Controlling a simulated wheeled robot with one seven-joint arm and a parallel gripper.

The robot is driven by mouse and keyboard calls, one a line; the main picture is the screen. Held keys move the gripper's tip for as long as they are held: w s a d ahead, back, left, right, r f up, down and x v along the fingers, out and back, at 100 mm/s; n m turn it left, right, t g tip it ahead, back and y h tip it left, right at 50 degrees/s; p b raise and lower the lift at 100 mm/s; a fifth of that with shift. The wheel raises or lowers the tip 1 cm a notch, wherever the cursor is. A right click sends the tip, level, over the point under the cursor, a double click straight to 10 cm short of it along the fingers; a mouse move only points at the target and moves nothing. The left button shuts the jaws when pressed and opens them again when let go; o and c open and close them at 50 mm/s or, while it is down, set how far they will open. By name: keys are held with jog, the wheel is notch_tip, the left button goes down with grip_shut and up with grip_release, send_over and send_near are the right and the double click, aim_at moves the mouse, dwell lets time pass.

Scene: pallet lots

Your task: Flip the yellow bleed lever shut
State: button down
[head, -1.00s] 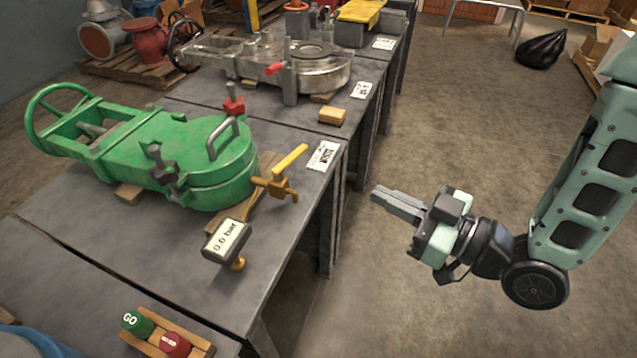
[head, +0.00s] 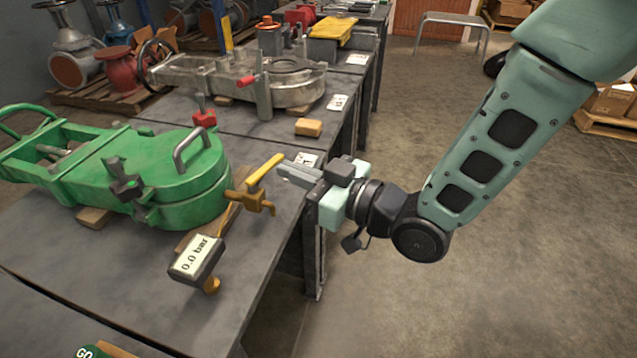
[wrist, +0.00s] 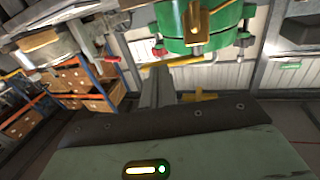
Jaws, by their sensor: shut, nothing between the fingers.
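The yellow bleed lever (head: 265,172) sits on a brass bleed valve (head: 253,201) at the right end of the green valve body (head: 165,185). The lever slants up and to the right in the head view. In the wrist view the yellow lever (wrist: 185,61) lies across, just beyond the fingers. My gripper (head: 284,172) is shut and empty. Its fingertips are just right of the lever's outer end; I cannot tell whether they touch it. The gauge (head: 196,258) beside the valve reads 0.0 bar.
The grey bench (head: 115,262) carries the green body. A red clamp handle (head: 204,118) stands behind it. The floor (head: 420,270) right of the bench is open.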

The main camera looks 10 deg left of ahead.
jog(key=shift+w+a, duration=0.1)
jog(key=shift+a, duration=0.25)
jog(key=shift+w+a+f, duration=0.1)
jog(key=shift+w+a, duration=0.2)
jog(key=shift+w, duration=0.15)
jog(key=shift+w+a+b, duration=0.2)
jog(key=shift+a+b, duration=0.1)
jog(key=shift+d, duration=0.1)
